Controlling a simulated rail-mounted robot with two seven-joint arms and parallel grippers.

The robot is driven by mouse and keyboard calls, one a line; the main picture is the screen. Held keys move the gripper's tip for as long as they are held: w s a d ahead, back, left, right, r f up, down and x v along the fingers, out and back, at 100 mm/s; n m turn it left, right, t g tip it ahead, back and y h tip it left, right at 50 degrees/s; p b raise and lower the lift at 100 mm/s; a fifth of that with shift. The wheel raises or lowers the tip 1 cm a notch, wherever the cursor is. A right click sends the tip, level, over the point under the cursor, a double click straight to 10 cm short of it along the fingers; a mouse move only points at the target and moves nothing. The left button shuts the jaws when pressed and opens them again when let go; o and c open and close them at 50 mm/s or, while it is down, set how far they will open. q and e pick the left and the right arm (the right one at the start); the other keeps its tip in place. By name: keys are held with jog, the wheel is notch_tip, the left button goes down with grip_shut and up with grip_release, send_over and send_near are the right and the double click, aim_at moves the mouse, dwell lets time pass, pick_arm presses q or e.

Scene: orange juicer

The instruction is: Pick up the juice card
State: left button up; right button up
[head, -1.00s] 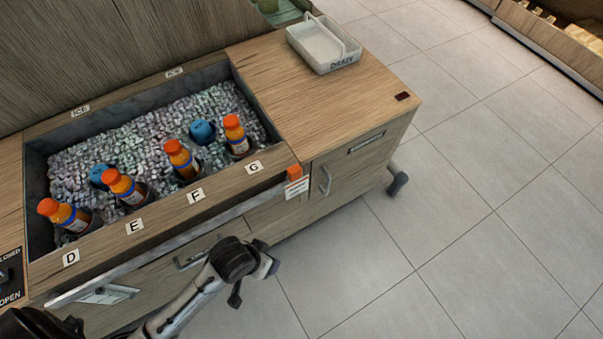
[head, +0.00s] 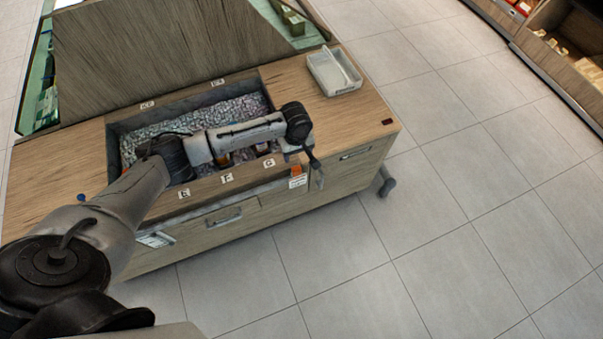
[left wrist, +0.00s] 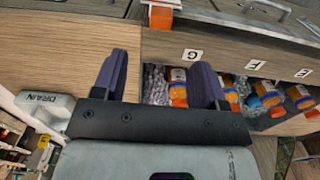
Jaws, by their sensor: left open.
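The juice card (head: 297,182) appears to be the small white printed card hanging at the counter's front edge, right of the G label. It is attached below an orange block (head: 296,170). In the left wrist view the orange block (left wrist: 161,18) is at the top, ahead of the fingers; the card face is mostly hidden there. My left gripper (head: 303,160) is open and empty, above the front edge close to the card and apart from it. Its two dark fingers also show in the left wrist view (left wrist: 161,68). My right gripper is not in view.
The ice bin (head: 113,150) lies under my left arm, with orange-capped bottles (left wrist: 178,87) close to the fingers. A white drain tray (head: 334,72) stands on the counter at the back right. The floor right of the counter is clear.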

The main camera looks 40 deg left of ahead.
aim_at(297, 169)
pick_arm(q)
jog(key=f+b, duration=0.1)
jog(key=f, duration=0.3)
jog(key=f+b, duration=0.1)
jog(key=f, duration=0.3)
jog(key=shift+w+a, duration=0.15)
jog(key=shift+a, duration=0.05)
jog(key=shift+f+b, duration=0.85)
jog(key=shift+f, duration=1.7)
jog(key=shift+c, duration=0.3)
jog(key=c, duration=0.9)
jog(key=shift+c, duration=0.2)
jog(key=shift+r, duration=0.15)
